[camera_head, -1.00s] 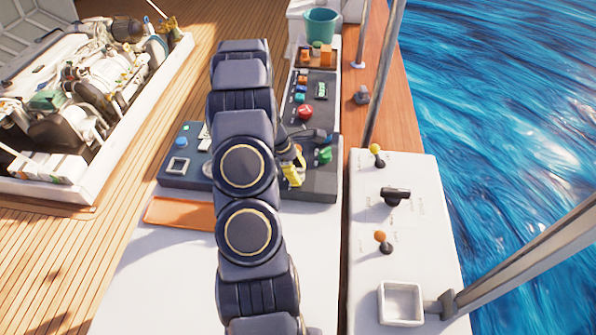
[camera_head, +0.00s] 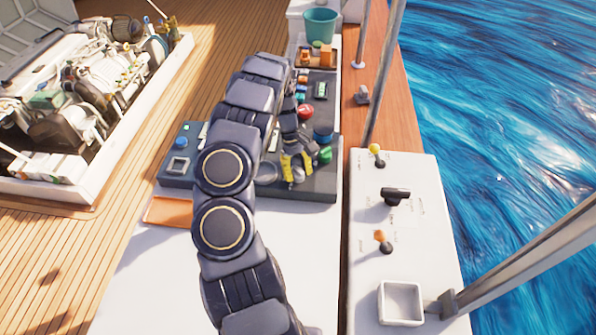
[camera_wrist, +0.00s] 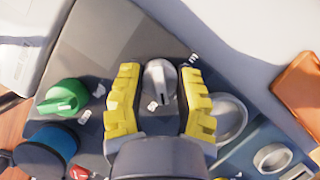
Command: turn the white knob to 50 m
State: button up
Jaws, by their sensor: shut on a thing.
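The white knob (camera_wrist: 160,84) is a pale grey-white dial with a dark pointer slot, in the middle of the wrist view on the dark panel (camera_wrist: 95,35). Small white marks sit around it, one like an "m" at its upper right; the others are too blurred to read. My gripper (camera_wrist: 160,72) has its two yellow stepped fingers on either side of the knob and is shut on it. In the head view my gripper (camera_head: 294,168) is down at the console's near right part, and it hides the knob there.
A green knob (camera_wrist: 63,97) and a blue round knob (camera_wrist: 46,149) lie left of my gripper in the wrist view. A grey round dish (camera_wrist: 229,118) is close by on the right. A red button (camera_head: 305,111) sits farther up the console.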

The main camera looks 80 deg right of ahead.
jog(key=shift+m+t, duration=0.4)
jog(key=shift+m, duration=0.7)
jog(key=o, duration=1.1)
jog(key=shift+o, duration=0.2)
jog(key=v, duration=1.2)
jog(key=shift+d, duration=0.1)
